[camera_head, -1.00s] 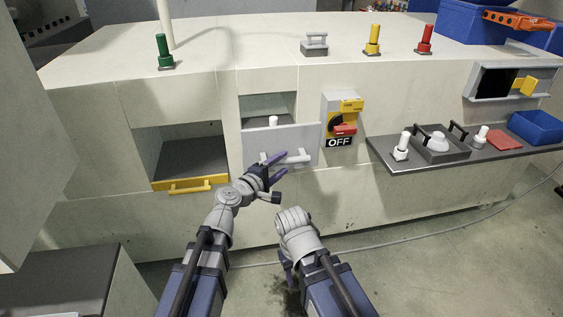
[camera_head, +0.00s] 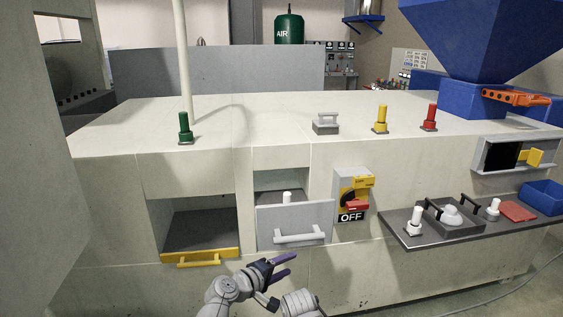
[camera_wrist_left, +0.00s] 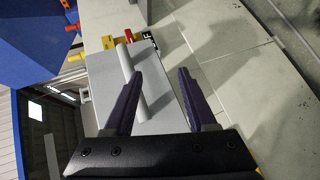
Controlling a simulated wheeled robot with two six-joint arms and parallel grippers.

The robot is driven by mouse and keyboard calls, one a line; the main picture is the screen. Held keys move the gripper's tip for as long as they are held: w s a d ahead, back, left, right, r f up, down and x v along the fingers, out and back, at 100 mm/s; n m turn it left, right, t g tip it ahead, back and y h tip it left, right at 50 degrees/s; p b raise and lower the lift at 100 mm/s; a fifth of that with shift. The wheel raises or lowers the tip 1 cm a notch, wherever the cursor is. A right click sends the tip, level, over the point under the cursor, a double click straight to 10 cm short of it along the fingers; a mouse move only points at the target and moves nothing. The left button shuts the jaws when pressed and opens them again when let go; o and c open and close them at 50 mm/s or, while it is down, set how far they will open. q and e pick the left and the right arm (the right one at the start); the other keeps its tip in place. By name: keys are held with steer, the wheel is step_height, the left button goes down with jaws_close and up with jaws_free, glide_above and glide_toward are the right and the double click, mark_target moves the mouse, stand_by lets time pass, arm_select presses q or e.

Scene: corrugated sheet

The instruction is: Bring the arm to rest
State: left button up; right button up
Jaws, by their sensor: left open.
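My left gripper (camera_head: 291,263) is open and empty, its purple fingers pointing right, just below the white drawer handle (camera_head: 300,238) in the head view. The grey-white drawer front (camera_head: 295,219) stands out from its opening, with a white-topped item (camera_head: 287,197) behind it. In the left wrist view the two fingers (camera_wrist_left: 157,85) are spread with nothing between them; the drawer front (camera_wrist_left: 105,95) and its handle (camera_wrist_left: 132,80) lie beyond. Of my right arm only a grey wrist part (camera_head: 300,303) shows at the bottom edge; its fingers are out of view.
An open compartment with a yellow handle (camera_head: 198,259) is at left. A switch box (camera_head: 352,196) reads OFF. A dark shelf (camera_head: 400,238) with a tray (camera_head: 462,221) and blue bin (camera_head: 543,197) juts out at right. Green (camera_head: 184,128), yellow (camera_head: 381,119) and red (camera_head: 429,117) posts stand on top.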

arm_select(q)
steer(key=s+a+f+m+g+y, duration=0.9)
steer(key=s+a+f, duration=0.3)
steer(key=a+f, duration=0.4)
steer(key=s+d+r+m+g+y+p, duration=0.1)
steer(key=s+d+r+p, duration=0.2)
steer(key=r+p, duration=0.3)
steer(key=s+d+r+m+g+p, duration=0.1)
steer(key=s+d+r+m+p, duration=0.1)
steer(key=s+d+r+p, duration=0.2)
step_height(320, 180, up, 3)
steer(key=shift+d+f+y+p, duration=0.1)
steer(key=shift+d+y+p, duration=0.3)
steer(key=shift+d+p, duration=0.5)
